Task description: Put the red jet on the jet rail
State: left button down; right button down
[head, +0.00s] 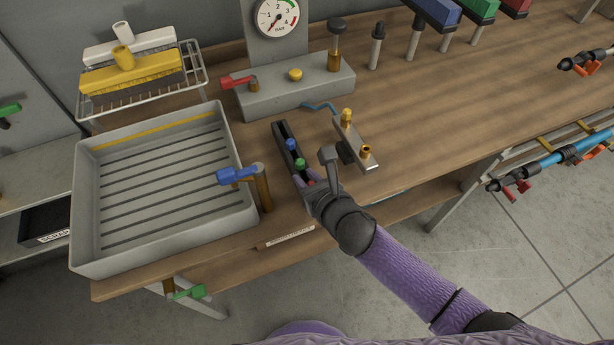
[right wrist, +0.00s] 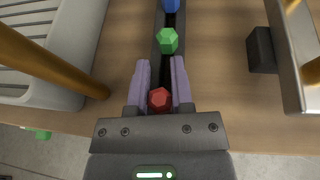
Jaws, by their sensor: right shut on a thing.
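The jet rail (head: 281,132) is a dark slotted bar on the wooden bench, right of the grey tray. A blue jet (head: 291,144) and a green jet (head: 300,163) sit on it. They also show in the right wrist view, the green jet (right wrist: 167,40) nearer than the blue one. My right gripper (head: 311,186) is at the rail's near end, its fingers shut on the red jet (right wrist: 159,99). The red jet is in line with the slot, behind the green jet; I cannot tell whether it touches the rail. My left gripper is not in view.
A grey ribbed tray (head: 245,190) with a blue-handled tap (head: 237,175) stands close on the left. A metal bracket with brass fittings (head: 358,144) is close on the right. A gauge stand (head: 300,95) is behind. The bench's front edge is near the gripper.

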jog(key=c, duration=0.5)
grip_release()
jog(key=shift+s+f, duration=0.1)
jog(key=shift+f, duration=0.05)
jog(key=shift+d, duration=0.1)
